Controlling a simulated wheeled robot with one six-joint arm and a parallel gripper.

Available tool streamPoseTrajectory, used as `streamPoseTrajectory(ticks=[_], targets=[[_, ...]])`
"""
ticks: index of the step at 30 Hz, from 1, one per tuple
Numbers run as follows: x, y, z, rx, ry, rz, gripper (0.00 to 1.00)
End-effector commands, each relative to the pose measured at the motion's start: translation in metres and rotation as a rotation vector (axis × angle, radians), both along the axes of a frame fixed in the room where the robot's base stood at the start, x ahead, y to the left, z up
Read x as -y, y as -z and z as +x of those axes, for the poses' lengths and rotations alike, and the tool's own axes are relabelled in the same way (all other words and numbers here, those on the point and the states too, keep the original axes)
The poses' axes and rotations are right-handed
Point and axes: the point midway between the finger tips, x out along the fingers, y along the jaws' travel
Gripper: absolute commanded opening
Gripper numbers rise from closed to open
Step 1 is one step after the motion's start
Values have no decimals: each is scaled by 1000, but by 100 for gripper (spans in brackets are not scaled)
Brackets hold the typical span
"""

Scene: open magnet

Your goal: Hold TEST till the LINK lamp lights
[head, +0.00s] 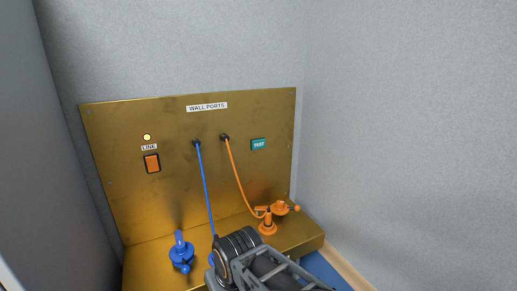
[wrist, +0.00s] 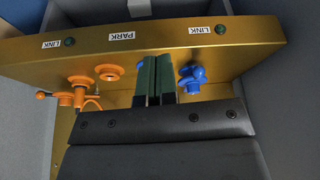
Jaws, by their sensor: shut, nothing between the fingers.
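A brass panel (head: 180,195) labelled WALL PORTS stands against the wall. The teal TEST button (head: 259,144) is at its upper right, with nothing touching it. In the wrist view, two more lamps beside LINK labels, one at the left (wrist: 68,42) and one at the right (wrist: 220,29), look dark green and unlit. My gripper (wrist: 156,62) is shut and empty in the wrist view, between orange and blue fittings. In the head view its fingers are hidden by my wrist.
An orange rocker switch (head: 152,163) is below the amber lamp. A blue cable (head: 206,190) and an orange cable (head: 236,180) hang from the panel. A blue fitting (head: 181,253) and an orange fitting (head: 268,228) stand on the ledge. A wall is close at right.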

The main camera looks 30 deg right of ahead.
Motion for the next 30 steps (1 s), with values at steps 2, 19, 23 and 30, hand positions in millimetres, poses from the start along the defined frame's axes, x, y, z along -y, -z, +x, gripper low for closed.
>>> streamPoseTrajectory(ticks=[2, 19, 23, 30], targets=[[0, -1, 2, 2, 21, 27, 0], [116, -111, 121, 554, 768, 1007, 0], [173, -143, 125, 757, 899, 1154, 0], [240, -177, 115, 995, 1021, 1287, 0]])
